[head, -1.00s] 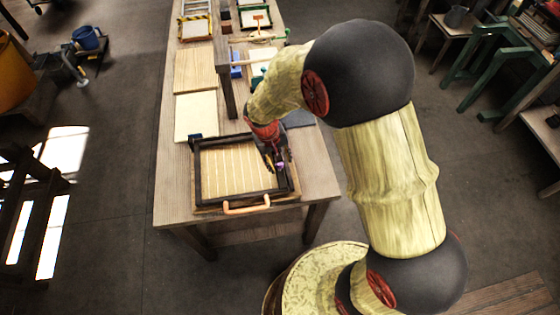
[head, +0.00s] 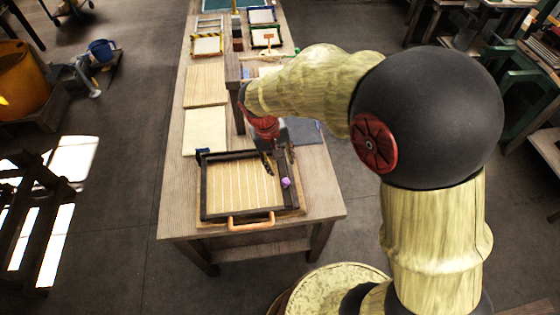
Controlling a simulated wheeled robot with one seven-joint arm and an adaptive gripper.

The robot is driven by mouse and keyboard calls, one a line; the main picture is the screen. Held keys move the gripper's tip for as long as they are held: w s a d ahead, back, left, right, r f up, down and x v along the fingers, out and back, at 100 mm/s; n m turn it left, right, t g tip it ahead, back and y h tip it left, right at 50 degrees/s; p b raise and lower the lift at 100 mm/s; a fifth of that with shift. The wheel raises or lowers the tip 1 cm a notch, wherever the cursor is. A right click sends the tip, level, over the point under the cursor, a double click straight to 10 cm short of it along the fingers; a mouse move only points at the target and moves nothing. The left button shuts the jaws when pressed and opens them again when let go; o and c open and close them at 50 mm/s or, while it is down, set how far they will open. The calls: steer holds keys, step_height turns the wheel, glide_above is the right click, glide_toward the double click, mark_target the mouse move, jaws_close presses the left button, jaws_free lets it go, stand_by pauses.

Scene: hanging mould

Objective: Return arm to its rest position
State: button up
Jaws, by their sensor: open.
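My gripper (head: 277,166) is at the end of my arm, above the right side of the framed mould (head: 228,216). Its dark fingers point down and are apart, with nothing seen between them. The mould has a dark frame, a pale slatted bed and an orange handle (head: 251,222) at its near edge. A small purple piece (head: 286,183) sits on the right part of the frame, just below the fingers and apart from them.
The wooden table (head: 184,216) runs away to the back. Pale boards (head: 204,131) lie behind the mould, with small framed trays (head: 207,45) further back. A wooden post (head: 239,106) stands near my wrist.

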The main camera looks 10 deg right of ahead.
stand_by(0.3)
steer(key=s+d+r+t+y+b, duration=0.1)
steer(key=s+d+r+t, duration=0.1)
steer(key=s+r, duration=0.6)
steer(key=s+d+r+m+t+y+b, duration=0.1)
steer(key=s+d+r+t, duration=0.2)
steer(key=s+r, duration=0.6)
steer(key=shift+s+d, duration=0.8)
steer(key=shift+d, duration=0.45)
steer(key=shift+c, duration=0.2)
